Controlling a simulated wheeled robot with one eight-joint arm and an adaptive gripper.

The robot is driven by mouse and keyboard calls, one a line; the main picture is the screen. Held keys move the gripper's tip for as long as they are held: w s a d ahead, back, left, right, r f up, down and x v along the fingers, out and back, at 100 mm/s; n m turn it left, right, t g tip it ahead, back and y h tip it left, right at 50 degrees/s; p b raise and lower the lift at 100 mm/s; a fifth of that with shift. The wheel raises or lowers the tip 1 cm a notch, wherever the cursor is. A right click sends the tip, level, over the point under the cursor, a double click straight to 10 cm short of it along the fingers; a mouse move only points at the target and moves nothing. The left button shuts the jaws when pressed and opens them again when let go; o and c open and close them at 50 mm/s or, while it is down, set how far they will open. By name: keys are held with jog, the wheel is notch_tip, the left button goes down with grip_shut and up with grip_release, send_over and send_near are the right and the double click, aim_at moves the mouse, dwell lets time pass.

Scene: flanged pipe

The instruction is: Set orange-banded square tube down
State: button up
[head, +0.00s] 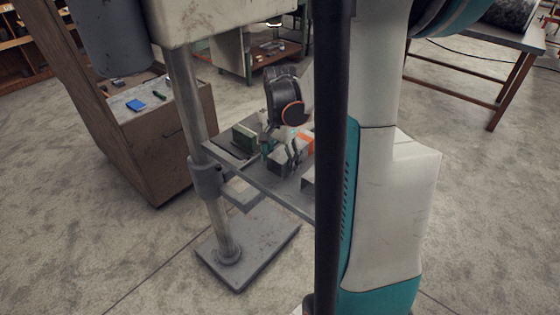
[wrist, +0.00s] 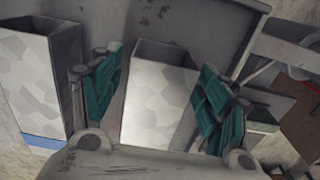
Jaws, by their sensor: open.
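A grey square tube (wrist: 158,100) with an open end stands out in the wrist view, between the two fingers of my gripper (wrist: 155,95). The fingers are open, with a gap visible at least on the left side. The tube's near end is hidden behind the gripper body, so no band shows there. In the head view an orange band (head: 307,141) shows beside my gripper (head: 280,150), on the tube lying on the grey machine table (head: 262,183). Whether a finger touches the tube is unclear.
A second square tube (wrist: 35,85) with a blue band lies left in the wrist view. A green-sided block (head: 243,138) sits on the table left of my gripper. The machine's round column (head: 197,120) stands close by. A wooden cabinet (head: 165,145) is at left.

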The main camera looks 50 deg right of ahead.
notch_tip(320, 180, up, 11)
jog(key=p, duration=0.3)
jog(key=shift+f, duration=0.1)
